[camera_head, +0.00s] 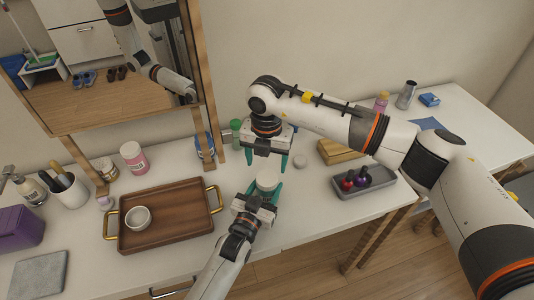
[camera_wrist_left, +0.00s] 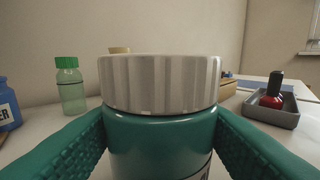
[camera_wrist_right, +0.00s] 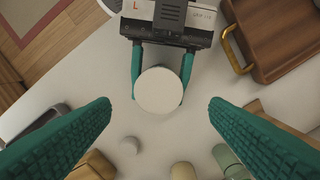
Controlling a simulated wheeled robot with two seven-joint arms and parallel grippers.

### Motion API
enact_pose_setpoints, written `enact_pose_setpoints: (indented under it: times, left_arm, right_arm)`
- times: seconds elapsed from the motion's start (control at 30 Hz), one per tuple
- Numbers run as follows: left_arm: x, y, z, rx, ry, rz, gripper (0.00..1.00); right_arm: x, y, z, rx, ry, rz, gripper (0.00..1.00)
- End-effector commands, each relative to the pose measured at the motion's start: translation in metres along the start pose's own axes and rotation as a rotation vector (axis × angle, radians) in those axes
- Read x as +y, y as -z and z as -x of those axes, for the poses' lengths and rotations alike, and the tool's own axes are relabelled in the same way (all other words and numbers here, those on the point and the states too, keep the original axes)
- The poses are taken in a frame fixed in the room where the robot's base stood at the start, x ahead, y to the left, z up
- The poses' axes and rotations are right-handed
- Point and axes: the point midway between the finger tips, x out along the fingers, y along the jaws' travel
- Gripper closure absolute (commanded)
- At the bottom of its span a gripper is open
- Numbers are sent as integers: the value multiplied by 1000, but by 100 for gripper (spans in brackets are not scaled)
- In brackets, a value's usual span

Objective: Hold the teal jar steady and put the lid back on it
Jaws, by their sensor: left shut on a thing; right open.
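The teal jar (camera_wrist_left: 158,140) stands upright between the fingers of my left gripper (camera_wrist_left: 160,125), which is shut on its sides. The white ribbed lid (camera_wrist_left: 160,85) sits level on top of the jar, with no clear gap; whether it is tightened I cannot tell. In the head view the lid (camera_head: 268,181) hides most of the jar. In the right wrist view the lid's round top (camera_wrist_right: 158,90) lies between the left fingers and hides the jar. My right gripper (camera_wrist_right: 160,104) is open and empty above the lid, its fingers apart from it.
A brown tray (camera_head: 140,243) with a small white bowl (camera_head: 138,218) is at left. A grey holder (camera_head: 376,185) with nail polish bottles and a wooden box (camera_head: 340,151) are at right. A green bottle (camera_wrist_left: 70,85) stands behind the jar. A small white round thing (camera_head: 300,161) lies nearby.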

Motion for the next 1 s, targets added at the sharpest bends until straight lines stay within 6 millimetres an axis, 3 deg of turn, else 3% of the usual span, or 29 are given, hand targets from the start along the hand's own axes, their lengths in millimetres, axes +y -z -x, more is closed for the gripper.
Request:
enact_pose_setpoints:
  times: [0.7, 1.0]
  left_arm:
    - [0, 0, 0, 1, 0, 0, 100]
    - [0, 0, 0, 1, 0, 0, 100]
  right_arm:
    - [0, 0, 13, -1, -2, 1750, 30]
    - [1, 0, 17, -5, -2, 2352, 30]
